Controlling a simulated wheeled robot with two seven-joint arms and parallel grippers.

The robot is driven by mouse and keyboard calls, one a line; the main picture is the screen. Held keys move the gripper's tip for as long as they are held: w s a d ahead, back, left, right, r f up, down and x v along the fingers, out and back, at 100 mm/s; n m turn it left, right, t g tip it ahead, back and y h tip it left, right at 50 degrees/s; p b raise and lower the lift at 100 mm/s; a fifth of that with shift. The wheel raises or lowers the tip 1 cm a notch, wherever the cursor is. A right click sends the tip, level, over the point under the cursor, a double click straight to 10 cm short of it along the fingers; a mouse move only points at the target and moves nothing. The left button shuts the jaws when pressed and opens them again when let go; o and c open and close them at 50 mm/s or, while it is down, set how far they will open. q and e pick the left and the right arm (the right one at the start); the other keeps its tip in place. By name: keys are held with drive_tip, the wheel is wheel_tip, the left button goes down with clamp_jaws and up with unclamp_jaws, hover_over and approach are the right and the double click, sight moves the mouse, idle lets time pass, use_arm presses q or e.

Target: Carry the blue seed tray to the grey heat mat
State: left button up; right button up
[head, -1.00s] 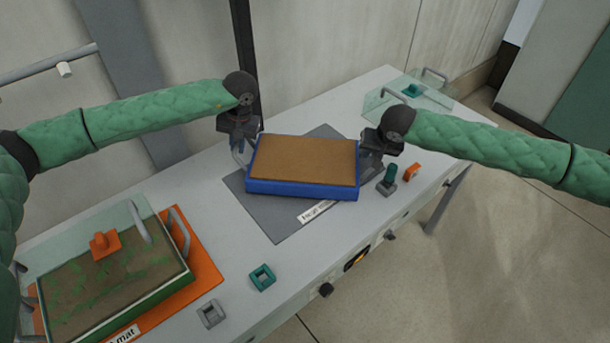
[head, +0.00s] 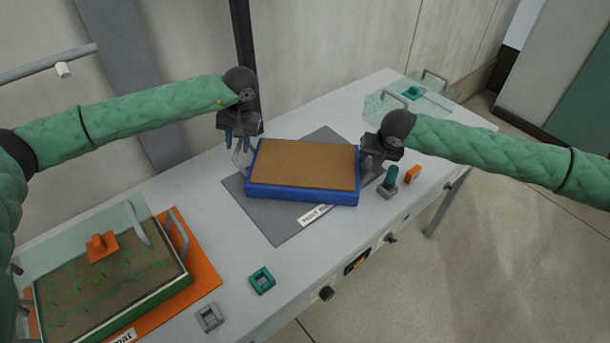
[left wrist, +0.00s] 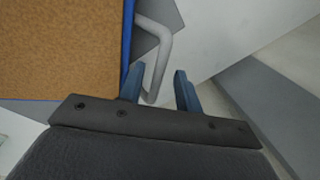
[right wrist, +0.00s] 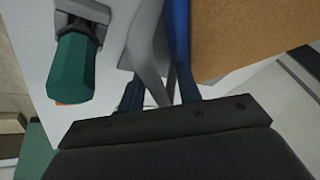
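The blue seed tray (head: 300,195), filled with brown soil, lies on the grey heat mat (head: 277,228), which shows around its left and front sides. My left gripper (head: 236,140) is open above the tray's left handle; in the left wrist view its fingers (left wrist: 160,90) stand apart with the grey handle (left wrist: 163,50) beyond them, near the left finger. My right gripper (head: 372,160) is at the tray's right end; in the right wrist view its fingers (right wrist: 158,92) are apart, with the grey handle (right wrist: 150,60) between them.
A green-rimmed tray (head: 120,318) with seedlings sits on an orange mat (head: 205,280) at front left. A teal square (head: 262,280) and a grey one (head: 209,317) lie nearby. A green-knobbed valve (head: 389,182) stands close to my right gripper. A clear lid (head: 410,102) lies at the back.

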use_arm(q)
wheel_tip(320, 180, up, 9)
drive_tip(key=d, duration=0.1)
drive_tip(key=shift+d, duration=0.4)
use_arm(e)
drive_tip(key=v, duration=1.2)
use_arm(q)
drive_tip(key=shift+s, duration=0.1)
use_arm(e)
drive_tip(key=shift+f, duration=0.1)
